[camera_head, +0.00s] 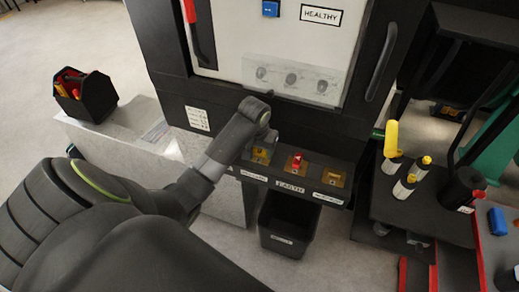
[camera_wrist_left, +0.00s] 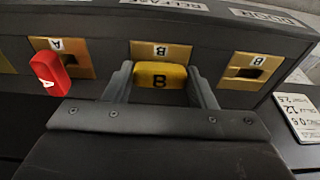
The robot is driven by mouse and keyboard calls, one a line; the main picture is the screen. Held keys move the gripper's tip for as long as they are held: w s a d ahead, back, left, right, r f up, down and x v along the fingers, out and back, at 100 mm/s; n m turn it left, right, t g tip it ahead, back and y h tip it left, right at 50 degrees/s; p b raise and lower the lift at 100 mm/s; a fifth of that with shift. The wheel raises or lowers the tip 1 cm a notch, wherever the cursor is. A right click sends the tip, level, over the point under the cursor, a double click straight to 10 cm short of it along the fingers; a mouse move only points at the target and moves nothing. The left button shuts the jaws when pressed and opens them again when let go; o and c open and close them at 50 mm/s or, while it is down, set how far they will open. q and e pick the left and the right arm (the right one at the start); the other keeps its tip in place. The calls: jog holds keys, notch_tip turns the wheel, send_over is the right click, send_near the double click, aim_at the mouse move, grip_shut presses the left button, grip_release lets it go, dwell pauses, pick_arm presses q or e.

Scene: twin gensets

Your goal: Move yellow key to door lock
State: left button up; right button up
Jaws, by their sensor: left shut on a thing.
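My left gripper (camera_head: 264,135) reaches down to the row of brass lock plates on the dark cabinet's ledge. In the left wrist view the left gripper (camera_wrist_left: 162,82) is shut on the yellow key (camera_wrist_left: 160,76), marked B, with one finger on each side. The key is right at a brass plate (camera_wrist_left: 142,49) marked B; I cannot tell whether it sits in the slot. The yellow key also shows under the gripper in the head view (camera_head: 261,154). Another brass plate (camera_wrist_left: 253,66) marked B, near the DOOR label (camera_wrist_left: 268,17), has an empty slot. My right gripper is out of view.
A red key (camera_wrist_left: 50,74) marked A stands in the neighbouring plate, and also shows in the head view (camera_head: 297,160). A black bin (camera_head: 287,226) stands below the ledge. A bench with yellow-topped bottles (camera_head: 404,185) is at the right. A black tool box (camera_head: 88,98) is at the left.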

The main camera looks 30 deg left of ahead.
aim_at(259, 151)
pick_arm(q)
jog(key=shift+r, duration=2.5)
jog(key=shift+s+a, duration=0.5)
jog(key=shift+a, duration=1.45)
jog(key=shift+s+a, duration=0.45)
jog(key=shift+a, duration=1.5)
jog(key=shift+s+a, duration=0.5)
jog(key=shift+a, duration=1.45)
jog(key=shift+w+f, duration=0.1)
jog(key=shift+w+a+f+g+h, duration=0.15)
jog(key=shift+w+f+g, duration=0.3)
jog(key=shift+g, duration=0.25)
jog(key=shift+w+d+f+g+h, duration=0.15)
jog(key=shift+w+f+g, duration=0.2)
jog(key=shift+g, duration=0.35)
jog(key=shift+s+a, duration=0.1)
jog(key=shift+a, duration=0.05)
jog(key=shift+f, duration=0.2)
